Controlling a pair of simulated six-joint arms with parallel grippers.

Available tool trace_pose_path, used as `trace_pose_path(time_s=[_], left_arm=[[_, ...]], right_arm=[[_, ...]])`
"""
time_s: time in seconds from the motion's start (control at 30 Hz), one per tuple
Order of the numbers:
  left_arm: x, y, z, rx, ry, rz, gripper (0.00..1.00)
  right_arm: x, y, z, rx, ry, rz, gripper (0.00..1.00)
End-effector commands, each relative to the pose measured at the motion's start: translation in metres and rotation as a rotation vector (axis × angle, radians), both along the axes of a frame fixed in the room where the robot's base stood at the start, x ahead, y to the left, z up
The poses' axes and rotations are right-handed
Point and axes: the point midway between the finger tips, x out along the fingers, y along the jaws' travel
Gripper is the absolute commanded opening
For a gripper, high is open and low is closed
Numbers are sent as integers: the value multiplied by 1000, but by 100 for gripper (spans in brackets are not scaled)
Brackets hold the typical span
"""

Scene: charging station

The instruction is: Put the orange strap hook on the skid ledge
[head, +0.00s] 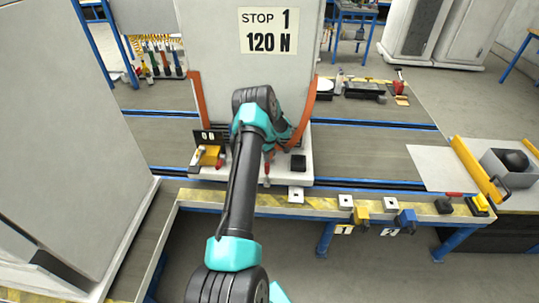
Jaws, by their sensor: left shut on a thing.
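A tall pale cabinet (225,85) with a "STOP 1 120 N" sign stands on a white skid whose ledge (225,173) runs along its front foot. Orange straps hang down its left side (199,100) and right side (308,112). The right strap bows inward toward my left gripper (272,148), which is at the cabinet's lower front, just above the ledge. That gripper is shut, apparently on the orange strap hook, mostly hidden behind my wrist. I cannot tell whether the hook touches the ledge. My right gripper is not in view.
A yellow clamp-like part (208,156) and a black block (298,163) sit on the skid. Another big cabinet (75,160) stands at left. A table at right holds a grey box (510,167).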

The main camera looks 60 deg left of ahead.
Motion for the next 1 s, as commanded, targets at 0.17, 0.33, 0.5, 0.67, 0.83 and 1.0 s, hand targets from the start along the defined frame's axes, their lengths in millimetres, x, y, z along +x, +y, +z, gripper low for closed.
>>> trace_pose_path(time_s=[0.17, 0.33, 0.5, 0.67, 0.83, 1.0], left_arm=[[0, 0, -2, 0, 0, 0, 39], [0, 0, -2, 0, 0, 0, 55], [0, 0, -2, 0, 0, 0, 55], [0, 0, 1, 0, 0, 0, 55], [0, 0, 17, 1, -1, 1, 55], [0, 0, 45, 1, -2, 0, 55]], right_arm=[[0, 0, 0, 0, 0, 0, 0], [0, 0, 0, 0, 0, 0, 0], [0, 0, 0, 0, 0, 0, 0], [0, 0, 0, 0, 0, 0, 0], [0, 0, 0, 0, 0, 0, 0], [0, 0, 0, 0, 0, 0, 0]])
